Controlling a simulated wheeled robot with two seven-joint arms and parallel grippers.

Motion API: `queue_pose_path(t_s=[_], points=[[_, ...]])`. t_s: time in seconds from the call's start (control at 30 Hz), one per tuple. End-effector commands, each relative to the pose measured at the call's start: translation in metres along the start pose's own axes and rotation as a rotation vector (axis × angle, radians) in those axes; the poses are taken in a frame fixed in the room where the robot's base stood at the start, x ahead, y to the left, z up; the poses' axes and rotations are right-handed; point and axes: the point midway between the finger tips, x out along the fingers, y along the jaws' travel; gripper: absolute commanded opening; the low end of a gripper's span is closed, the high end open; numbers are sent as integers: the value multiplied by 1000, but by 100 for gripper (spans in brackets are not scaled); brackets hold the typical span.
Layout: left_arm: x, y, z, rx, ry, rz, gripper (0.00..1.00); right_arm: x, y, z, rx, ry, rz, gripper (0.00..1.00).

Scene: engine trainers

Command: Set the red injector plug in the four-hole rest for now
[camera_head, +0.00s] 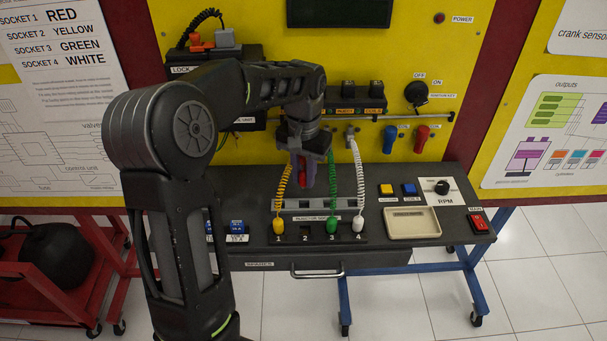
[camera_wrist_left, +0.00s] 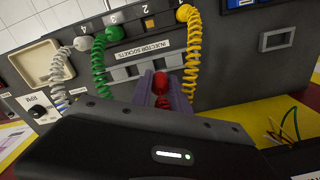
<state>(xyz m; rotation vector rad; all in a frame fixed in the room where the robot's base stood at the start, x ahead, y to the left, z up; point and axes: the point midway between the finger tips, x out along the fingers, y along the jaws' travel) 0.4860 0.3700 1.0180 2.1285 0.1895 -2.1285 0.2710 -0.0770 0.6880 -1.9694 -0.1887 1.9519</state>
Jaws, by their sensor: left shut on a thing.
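The red injector plug (camera_wrist_left: 160,84) is between the purple fingers of my left gripper (camera_wrist_left: 161,92), which is shut on it. In the head view the left gripper (camera_head: 307,178) is above the desk, behind the socket row, with a little red of the plug showing. A pale grey bar with dark openings, which looks like the four-hole rest (camera_head: 319,204), lies below and in front of the gripper; it also shows in the wrist view (camera_wrist_left: 124,73). The plug appears apart from it. My right gripper is not in view.
The yellow plug (camera_head: 278,226), green plug (camera_head: 331,226) and white plug (camera_head: 357,224) stand at sockets 1, 3 and 4, with coiled cords rising beside the gripper. Socket 2 (camera_head: 305,228) has no plug. A beige tray (camera_head: 412,222) lies to the right.

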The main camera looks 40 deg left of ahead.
Motion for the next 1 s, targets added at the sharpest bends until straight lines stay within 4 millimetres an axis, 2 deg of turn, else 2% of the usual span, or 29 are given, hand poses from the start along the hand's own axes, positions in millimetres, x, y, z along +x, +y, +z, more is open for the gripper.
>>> queue_pose_path(t_s=[0.27,0.67,1.0], points=[[14,0,0,-1,-1,0,0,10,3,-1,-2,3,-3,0],[49,0,0,-1,-1,0,0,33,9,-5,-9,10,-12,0],[56,0,0,0,0,0,0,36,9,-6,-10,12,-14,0]])
